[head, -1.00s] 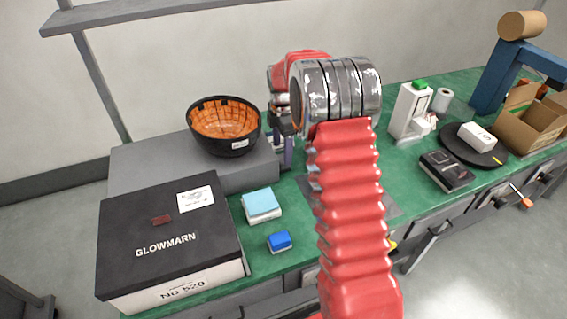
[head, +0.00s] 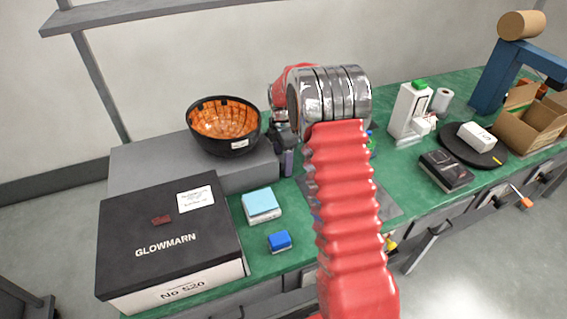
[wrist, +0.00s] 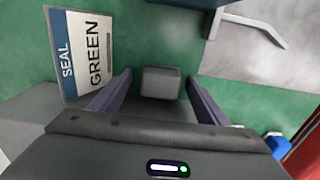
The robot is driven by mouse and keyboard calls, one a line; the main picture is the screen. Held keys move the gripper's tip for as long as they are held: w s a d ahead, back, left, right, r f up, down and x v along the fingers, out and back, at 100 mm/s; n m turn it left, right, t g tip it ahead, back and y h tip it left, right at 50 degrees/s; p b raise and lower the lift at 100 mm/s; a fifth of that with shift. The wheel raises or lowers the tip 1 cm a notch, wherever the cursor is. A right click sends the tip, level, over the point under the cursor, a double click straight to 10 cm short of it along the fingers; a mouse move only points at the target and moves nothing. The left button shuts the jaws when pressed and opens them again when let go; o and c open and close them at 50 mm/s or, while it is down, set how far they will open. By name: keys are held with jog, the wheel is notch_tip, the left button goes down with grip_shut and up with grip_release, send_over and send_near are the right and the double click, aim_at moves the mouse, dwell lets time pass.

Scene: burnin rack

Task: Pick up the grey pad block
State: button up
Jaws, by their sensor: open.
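The grey pad block (wrist: 160,83) is a small dark grey block with rounded corners, on the green bench top in the wrist view. It lies between and slightly beyond the two purple fingers of my gripper (wrist: 158,78). The fingers are spread, with green showing on both sides of the block, so they do not visibly touch it. In the head view my gripper (head: 288,161) is mostly behind my red arm, beside the grey riser, and I cannot make out the block there.
A "SEAL GREEN" card (wrist: 83,55) lies left of the block. A grey riser (head: 150,165) with an orange-lined black bowl (head: 224,148) stands left of my gripper. A light-blue-topped block (head: 261,205), a blue block (head: 279,241) and a black-lidded box (head: 165,225) are in front.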

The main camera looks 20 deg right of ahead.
jog(key=shift+c, duration=0.5)
jog(key=c, duration=1)
